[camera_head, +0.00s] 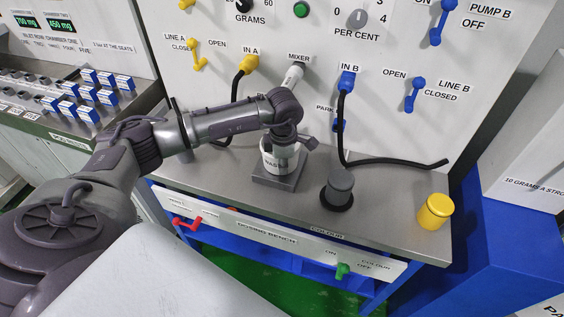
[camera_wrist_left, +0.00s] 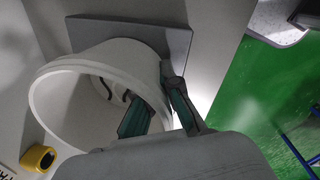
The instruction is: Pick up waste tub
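The white waste tub (camera_head: 268,163) stands on a small grey square plate (camera_head: 275,183) on the bench, below the mixer outlet. My left gripper (camera_head: 283,155) is over its right side and hides part of the tub in the head view. In the left wrist view, the round open tub (camera_wrist_left: 62,88) fills the left part. The fingers of my left gripper (camera_wrist_left: 162,105) straddle its wall, one inside the rim and one outside. I cannot tell whether they press on the wall. My right gripper is not in view.
A dark grey capped pot (camera_head: 340,187) and a yellow pot (camera_head: 435,211) stand to the right on the bench. A black hose (camera_head: 395,162) hangs from the blue IN B fitting and lies across the back. The bench's front edge has red and green levers.

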